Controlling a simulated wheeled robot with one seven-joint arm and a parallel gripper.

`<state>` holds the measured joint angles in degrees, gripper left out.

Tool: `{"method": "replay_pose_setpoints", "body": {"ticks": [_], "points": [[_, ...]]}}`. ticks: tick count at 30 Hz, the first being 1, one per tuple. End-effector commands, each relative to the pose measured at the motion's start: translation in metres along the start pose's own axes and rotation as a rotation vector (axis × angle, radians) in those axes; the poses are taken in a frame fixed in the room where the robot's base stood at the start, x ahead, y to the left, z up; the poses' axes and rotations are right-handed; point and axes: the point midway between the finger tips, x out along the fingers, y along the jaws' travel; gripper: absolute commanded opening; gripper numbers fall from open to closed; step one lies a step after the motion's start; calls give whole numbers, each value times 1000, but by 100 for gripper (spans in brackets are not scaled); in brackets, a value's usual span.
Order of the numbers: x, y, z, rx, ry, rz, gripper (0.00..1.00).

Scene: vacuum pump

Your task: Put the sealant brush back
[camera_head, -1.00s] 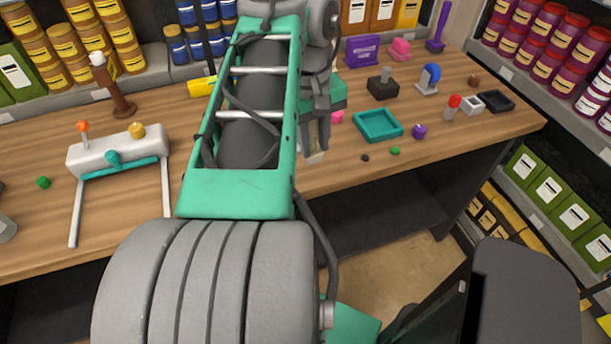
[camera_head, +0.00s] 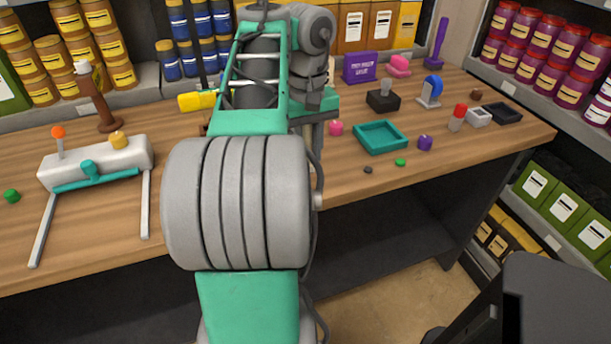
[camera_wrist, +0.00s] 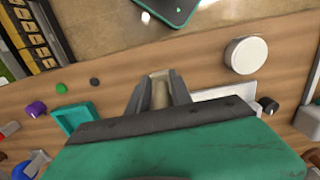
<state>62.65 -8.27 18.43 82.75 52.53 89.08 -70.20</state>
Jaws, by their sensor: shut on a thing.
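My gripper (camera_wrist: 160,90) shows in the wrist view with its two dark fingers close together around a pale tan piece (camera_wrist: 160,94). I take this piece to be part of the sealant brush, but only a short stretch of it shows between the fingers. The wooden workbench (camera_wrist: 210,60) lies beyond the fingers. In the head view my arm hides most of the gripper and what it holds, over the middle of the bench. No separate brush or clear holder for it can be made out.
A teal tray (camera_head: 380,137), a black block (camera_head: 383,100) and a purple knob (camera_head: 425,143) stand on the bench's right. A white unit with legs (camera_head: 95,163) and a brown post (camera_head: 94,97) stand left. A white round cap (camera_wrist: 246,55) shows in the wrist view.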

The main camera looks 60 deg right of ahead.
Motion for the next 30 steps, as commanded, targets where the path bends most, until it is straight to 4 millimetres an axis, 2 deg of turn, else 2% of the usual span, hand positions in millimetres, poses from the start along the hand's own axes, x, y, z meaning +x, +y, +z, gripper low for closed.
{"method": "replay_pose_setpoints", "body": {"ticks": [3, 7, 17, 18, 26, 30], "points": [[16, -2, -11, -2, -1, 0, 0], [42, -2, -11, 2, 1, 0, 0], [42, -1, -10, 0, 1, 0, 0], [42, -2, -10, -1, 0, 0, 26], [41, -2, -10, 0, 0, 0, 47], [41, -2, -10, 0, 0, 0, 47]]}}
